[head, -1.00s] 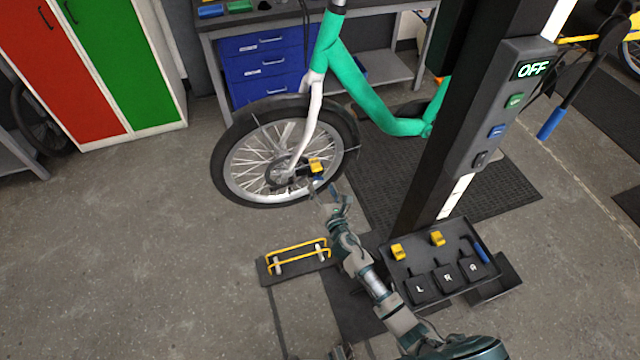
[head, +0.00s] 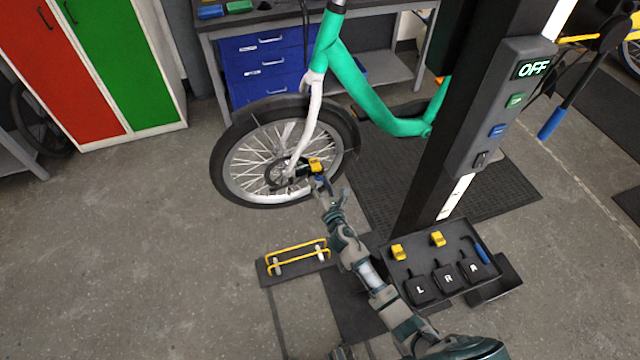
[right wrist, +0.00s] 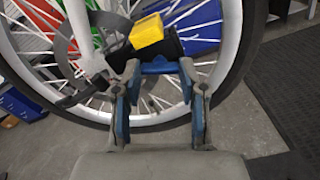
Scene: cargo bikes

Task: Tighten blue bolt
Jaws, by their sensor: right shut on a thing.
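The blue bolt (head: 319,178) is a small blue piece just below a yellow block (head: 315,165) on the black brake part at the front wheel's hub. In the right wrist view the blue bolt (right wrist: 160,67) lies between my fingertips, under the yellow block (right wrist: 147,32). My right gripper (head: 322,182) reaches up to the hub from below right and is shut on the blue bolt. In the right wrist view both fingers of this gripper (right wrist: 160,76) stand at either side of it. The bolt's shaft is hidden.
The front wheel (head: 240,180) belongs to a green bike frame (head: 355,85). A black post with an OFF panel (head: 500,105) stands at right, above a tool tray (head: 398,275). A yellow-railed stand (head: 290,277) lies on the floor. Floor at left is clear.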

